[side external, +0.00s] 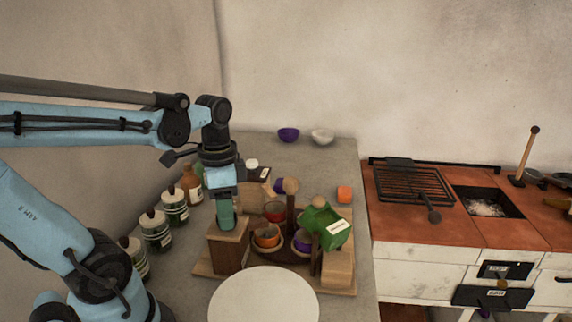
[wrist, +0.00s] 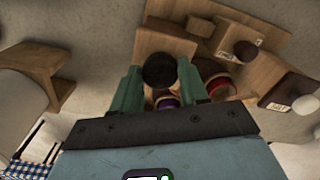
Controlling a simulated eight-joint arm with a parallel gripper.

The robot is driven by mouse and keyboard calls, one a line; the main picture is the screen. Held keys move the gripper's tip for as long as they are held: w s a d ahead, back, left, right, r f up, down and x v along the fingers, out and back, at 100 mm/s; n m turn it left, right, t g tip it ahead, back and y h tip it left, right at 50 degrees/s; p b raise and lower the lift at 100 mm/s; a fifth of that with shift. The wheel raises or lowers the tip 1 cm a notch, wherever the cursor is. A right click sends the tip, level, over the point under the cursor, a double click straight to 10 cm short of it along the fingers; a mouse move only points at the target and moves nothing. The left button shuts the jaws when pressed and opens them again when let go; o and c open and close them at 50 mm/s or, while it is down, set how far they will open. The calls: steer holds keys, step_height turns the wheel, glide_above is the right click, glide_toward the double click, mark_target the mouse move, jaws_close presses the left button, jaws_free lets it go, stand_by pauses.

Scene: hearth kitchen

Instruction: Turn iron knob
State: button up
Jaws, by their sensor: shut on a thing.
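My gripper (side external: 226,222) points straight down over a wooden block (side external: 230,245) on the counter. In the wrist view my gripper's green fingers (wrist: 159,76) stand on either side of a dark round knob (wrist: 160,68) and are shut on it. The knob looks like the iron knob, and it sits over the pale wooden block (wrist: 181,46). In the side view the fingers hide the knob. I cannot tell how far it is turned.
Several bottles (side external: 157,230) line the left. A pale round top (side external: 264,298) is in front. The stove (side external: 415,227) stands right.

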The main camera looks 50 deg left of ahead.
steer(key=shift+m, duration=0.3)
stand_by(0.4)
steer(key=o, duration=1.1)
steer(key=shift+c, duration=0.2)
step_height(320, 180, up, 12)
steer(key=w+d+f+n+t, duration=0.4)
steer(key=w+d+f+t, duration=0.2)
steer(key=f, duration=0.5)
steer(key=shift+d+f+n+t, duration=0.3)
steer(key=shift+d+t, duration=0.3)
steer(key=shift+d, duration=0.35)
